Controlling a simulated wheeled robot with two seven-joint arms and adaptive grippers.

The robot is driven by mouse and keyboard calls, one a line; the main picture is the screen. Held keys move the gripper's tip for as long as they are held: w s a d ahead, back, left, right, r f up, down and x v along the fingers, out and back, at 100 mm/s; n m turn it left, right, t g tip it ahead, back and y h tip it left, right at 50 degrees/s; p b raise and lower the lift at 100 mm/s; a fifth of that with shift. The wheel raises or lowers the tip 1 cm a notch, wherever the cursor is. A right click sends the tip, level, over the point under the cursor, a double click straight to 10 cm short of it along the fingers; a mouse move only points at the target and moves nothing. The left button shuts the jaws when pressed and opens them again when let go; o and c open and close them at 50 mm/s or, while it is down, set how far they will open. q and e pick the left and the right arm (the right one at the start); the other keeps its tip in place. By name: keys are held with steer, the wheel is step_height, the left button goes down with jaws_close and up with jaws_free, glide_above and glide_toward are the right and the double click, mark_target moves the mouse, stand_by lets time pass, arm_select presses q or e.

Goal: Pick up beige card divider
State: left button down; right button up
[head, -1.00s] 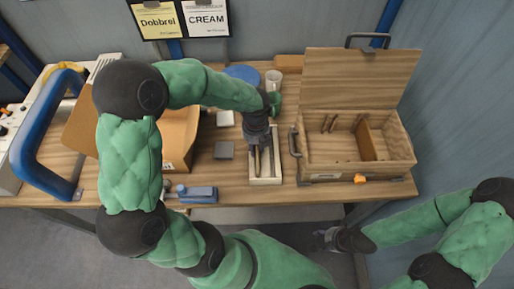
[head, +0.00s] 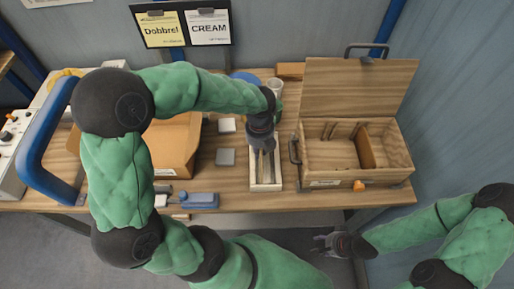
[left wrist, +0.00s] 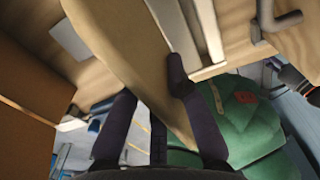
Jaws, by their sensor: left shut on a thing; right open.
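The beige card divider (left wrist: 125,50) shows large in the left wrist view as a flat, tapering panel slanting down between my fingers. My left gripper (left wrist: 150,88) is shut on it. In the head view my left gripper (head: 263,150) points down over the narrow pale tray (head: 266,187), and the card can hardly be made out there. Whether the card touches the tray is unclear. My right gripper (head: 325,244) is open and empty, off the front edge of the table.
A wooden case (head: 325,176) with a raised lid stands on the right, with a divider inside. An open cardboard box (head: 176,150) is on the left. A grey square (head: 225,157), a blue device (head: 200,200) and a white cup (head: 274,86) stand around the tray.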

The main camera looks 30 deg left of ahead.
arm_select(q)
steer(key=s+d+r+p, duration=0.5)
steer(key=s+d+r, duration=0.2)
steer(key=d+r, duration=0.2)
steer(key=shift+d+r, duration=0.2)
steer(key=shift+r, duration=0.25)
